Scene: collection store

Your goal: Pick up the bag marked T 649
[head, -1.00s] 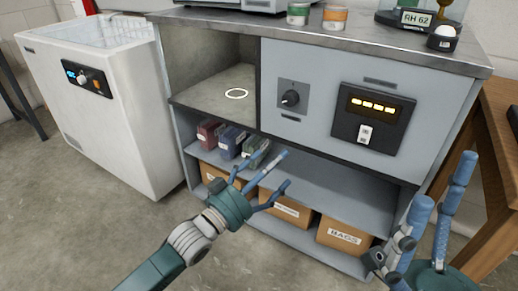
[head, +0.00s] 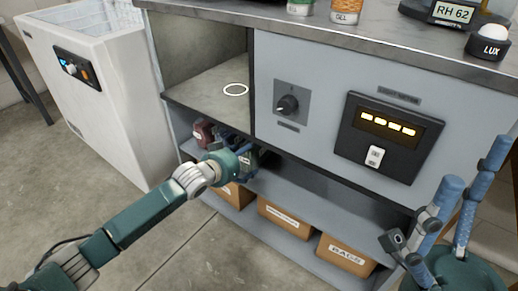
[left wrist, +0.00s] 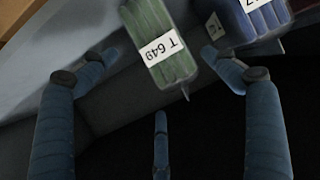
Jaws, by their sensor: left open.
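The green bag marked T 649 (left wrist: 172,62) lies in the left wrist view, its white label reading upside down. My left gripper (left wrist: 160,78) is open, with blue fingers on both sides of the bag and a third below it; they do not close on it. In the head view my left gripper (head: 240,160) reaches into the lower shelf and mostly hides the green bag. A blue bag (left wrist: 262,18) sits just right of the green one in the left wrist view. My right gripper (head: 456,195) is at the right edge of the head view, fingers apart and empty.
A red bag (head: 203,131) stands at the shelf's left end. Cardboard boxes (head: 345,254) stand on the level below. The cabinet (head: 315,75) has an upper compartment edge close above my left gripper. A white freezer (head: 115,120) stands left; the floor before it is clear.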

